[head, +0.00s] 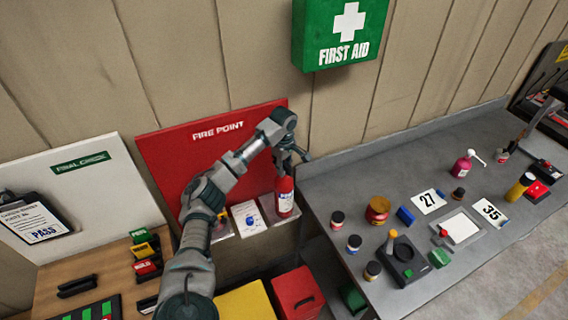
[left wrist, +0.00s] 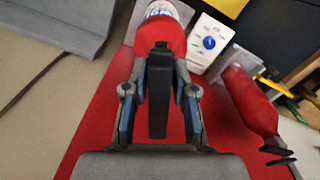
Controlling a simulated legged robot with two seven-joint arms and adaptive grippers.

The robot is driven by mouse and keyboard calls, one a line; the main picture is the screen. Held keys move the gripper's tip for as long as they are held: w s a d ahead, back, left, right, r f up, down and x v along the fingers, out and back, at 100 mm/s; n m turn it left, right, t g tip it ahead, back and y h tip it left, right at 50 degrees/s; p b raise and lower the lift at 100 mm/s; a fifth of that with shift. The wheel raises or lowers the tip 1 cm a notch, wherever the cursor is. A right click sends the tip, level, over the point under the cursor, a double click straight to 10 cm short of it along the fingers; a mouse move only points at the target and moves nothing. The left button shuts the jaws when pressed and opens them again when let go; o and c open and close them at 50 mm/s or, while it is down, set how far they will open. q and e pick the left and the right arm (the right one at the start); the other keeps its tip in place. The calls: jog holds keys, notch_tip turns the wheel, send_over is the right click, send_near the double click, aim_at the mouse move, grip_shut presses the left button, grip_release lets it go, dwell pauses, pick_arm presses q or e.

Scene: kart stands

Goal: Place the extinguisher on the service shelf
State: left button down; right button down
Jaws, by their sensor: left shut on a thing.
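A red extinguisher (head: 285,197) with a white and blue label stands upright in front of the red FIRE POINT board (head: 163,153). My left gripper (head: 287,160) is shut on its top end, reaching in from above. In the left wrist view the extinguisher (left wrist: 165,38) is between the fingers (left wrist: 160,85), its lower part out of frame. A second red extinguisher (left wrist: 250,100) lies to the right in that view; my arm mostly hides it in the head view. No shelf is labelled as the service shelf. My right gripper is out of view.
A white card with a blue dot (head: 248,217) is just left of the held extinguisher. The grey bench (head: 345,180) to the right holds jars, bottles and number cards; its back left corner is bare. A red box (head: 297,292) and yellow box (head: 246,302) sit below.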

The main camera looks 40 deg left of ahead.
pick_arm(q)
jog(key=shift+r, duration=0.1)
jog(key=c, duration=0.9)
grip_release()
jog(key=shift+s, duration=0.1)
notch_tip(320, 180, up, 5)
jog(key=shift+r+b, duration=0.2)
jog(key=shift+b, duration=0.2)
notch_tip(320, 180, up, 6)
jog(key=shift+s+r+p, duration=0.1)
jog(key=shift+r+p, duration=0.15)
jog(key=shift+p, duration=0.7)
jog(key=shift+f, duration=0.1)
